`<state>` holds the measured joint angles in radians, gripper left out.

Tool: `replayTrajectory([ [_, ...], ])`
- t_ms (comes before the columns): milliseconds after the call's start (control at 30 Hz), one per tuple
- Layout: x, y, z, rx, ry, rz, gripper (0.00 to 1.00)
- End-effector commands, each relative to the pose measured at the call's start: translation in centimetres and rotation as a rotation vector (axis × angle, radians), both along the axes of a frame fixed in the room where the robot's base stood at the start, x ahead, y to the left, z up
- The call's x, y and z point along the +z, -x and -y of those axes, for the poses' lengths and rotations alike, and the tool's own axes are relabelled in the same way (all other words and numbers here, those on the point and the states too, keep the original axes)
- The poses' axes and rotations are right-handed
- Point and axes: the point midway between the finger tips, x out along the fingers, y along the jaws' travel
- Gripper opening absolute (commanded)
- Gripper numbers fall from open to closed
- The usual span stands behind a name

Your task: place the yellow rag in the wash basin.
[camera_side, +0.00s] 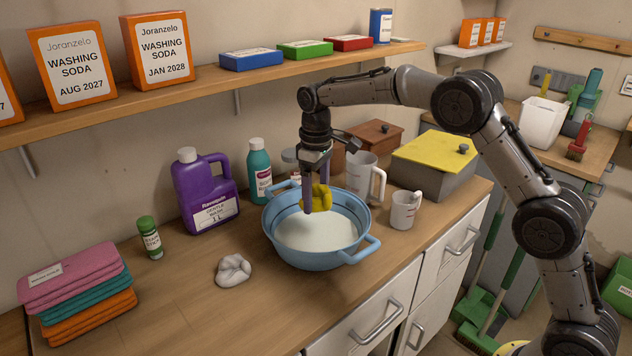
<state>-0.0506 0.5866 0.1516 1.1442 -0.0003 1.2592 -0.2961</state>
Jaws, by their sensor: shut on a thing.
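The yellow rag (317,197) is crumpled between the fingers of my gripper (317,198). My gripper is shut on it and points down, over the far part of the wash basin. The wash basin (295,256) is a round blue tub with two side handles, standing on the wooden counter. It holds a pale, whitish liquid or suds. The rag appears to be at about rim height, above the pale surface. I cannot tell whether it touches the basin's inner wall. Part of the rag is hidden by a finger.
A purple jug (205,190), a teal bottle (260,172) and a white pitcher (362,174) stand behind the basin. A white mug (404,211) is at its right. A white rag (233,270) and folded cloths (75,280) lie left. A shelf (215,82) runs above.

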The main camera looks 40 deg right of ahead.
Motion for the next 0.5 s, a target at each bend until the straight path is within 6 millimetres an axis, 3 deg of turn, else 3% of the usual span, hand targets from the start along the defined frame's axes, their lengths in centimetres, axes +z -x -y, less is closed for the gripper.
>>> replayTrajectory([
  [300,-3.4,0.0,0.0,0.0,0.0,-0.003,0.27],
  [500,-4.6,0.0,0.0,0.0,0.0,0.0,0.27],
])
